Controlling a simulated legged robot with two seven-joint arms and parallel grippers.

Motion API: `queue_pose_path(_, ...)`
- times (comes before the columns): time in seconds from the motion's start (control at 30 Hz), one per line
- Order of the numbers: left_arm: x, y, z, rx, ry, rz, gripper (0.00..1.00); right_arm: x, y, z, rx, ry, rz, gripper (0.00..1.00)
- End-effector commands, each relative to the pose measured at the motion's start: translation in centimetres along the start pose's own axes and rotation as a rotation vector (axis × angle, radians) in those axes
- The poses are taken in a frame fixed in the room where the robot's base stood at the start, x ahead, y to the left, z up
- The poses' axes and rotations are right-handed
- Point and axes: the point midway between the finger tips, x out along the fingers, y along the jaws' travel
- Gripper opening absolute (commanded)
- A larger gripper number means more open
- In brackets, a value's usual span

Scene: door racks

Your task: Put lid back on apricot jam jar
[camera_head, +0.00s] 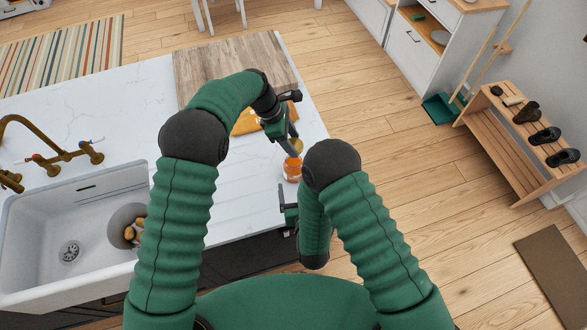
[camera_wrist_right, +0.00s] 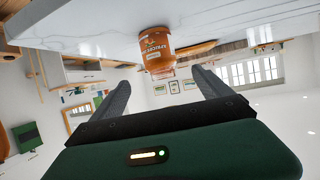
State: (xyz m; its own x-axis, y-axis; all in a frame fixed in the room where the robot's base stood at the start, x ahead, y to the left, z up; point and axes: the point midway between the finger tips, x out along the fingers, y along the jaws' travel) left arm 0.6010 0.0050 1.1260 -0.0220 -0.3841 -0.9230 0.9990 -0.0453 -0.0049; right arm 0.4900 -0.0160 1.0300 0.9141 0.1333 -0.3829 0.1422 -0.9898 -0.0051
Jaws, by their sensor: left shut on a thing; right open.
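The apricot jam jar (camera_head: 292,169), orange with a label, stands on the white counter near its right edge. It also shows upside down in the right wrist view (camera_wrist_right: 156,48), beyond my right fingertips, with no lid visible on it. My left gripper (camera_head: 291,141) is above the jar, shut on a small golden thing that looks like the lid (camera_head: 297,146). My arm partly hides it. My right gripper (camera_head: 287,208) is open and empty at the counter's edge, on the near side of the jar; in the right wrist view its fingers (camera_wrist_right: 160,92) are spread apart.
An orange-brown board (camera_head: 246,122) lies behind my left arm, and a wooden panel (camera_head: 230,62) is farther back on the counter. A white sink (camera_head: 40,230) with a brass tap (camera_head: 68,156) is at the left. Open floor lies right of the counter.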

Motion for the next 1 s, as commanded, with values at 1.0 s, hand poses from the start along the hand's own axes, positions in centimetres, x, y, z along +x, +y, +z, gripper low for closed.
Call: queue_pose_path(1.0,-0.1,-0.1,-0.1,0.002,0.0,0.0,0.17,11.9,-0.1,-0.1,-0.001,0.001,0.0,0.89)
